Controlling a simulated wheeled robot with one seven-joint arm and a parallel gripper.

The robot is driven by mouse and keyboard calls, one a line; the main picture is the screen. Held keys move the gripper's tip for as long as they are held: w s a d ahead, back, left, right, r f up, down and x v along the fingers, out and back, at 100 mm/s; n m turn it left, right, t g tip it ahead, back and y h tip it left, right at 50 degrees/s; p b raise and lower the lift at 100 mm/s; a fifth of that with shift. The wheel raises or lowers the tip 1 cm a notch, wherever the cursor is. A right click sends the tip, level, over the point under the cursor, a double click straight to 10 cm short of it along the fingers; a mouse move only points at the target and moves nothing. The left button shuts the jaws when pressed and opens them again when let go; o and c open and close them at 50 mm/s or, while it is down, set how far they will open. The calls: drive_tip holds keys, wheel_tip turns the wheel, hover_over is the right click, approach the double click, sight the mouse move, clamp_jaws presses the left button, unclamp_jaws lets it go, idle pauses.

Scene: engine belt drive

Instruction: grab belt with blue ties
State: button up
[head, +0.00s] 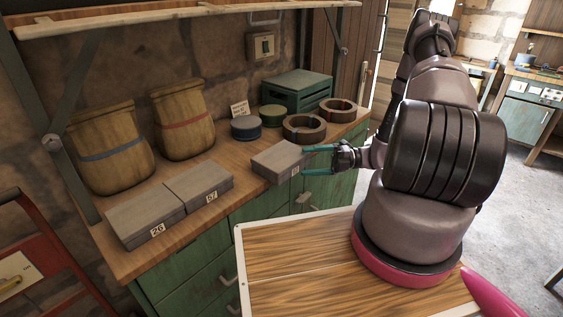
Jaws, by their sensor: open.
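I cannot make out a belt with blue ties in the head view. Two dark brown rings, a nearer one (304,128) and a farther one (338,110), lie flat on the wooden counter; I cannot tell whether they are coiled belts, and no blue ties show on them. My gripper (308,160) is open, its teal fingers at the right end of a grey box (276,160) near the counter's front edge. One finger is by the box's top edge and the other lower, by its label; I cannot tell if they touch it. Nothing shows held.
Two labelled grey boxes (152,214) (198,185) sit left on the counter (112,237). Sacks with blue (108,150) and red (183,122) bands stand behind. A blue tin (245,128), a green tin (273,115) and a green crate (297,92) are at the back. A shelf (180,15) hangs above.

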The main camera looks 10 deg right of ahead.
sight(281, 161)
drive_tip(key=a, duration=0.3)
drive_tip(key=shift+w+a, duration=0.1)
drive_tip(key=shift+a, duration=0.25)
clamp_jaws()
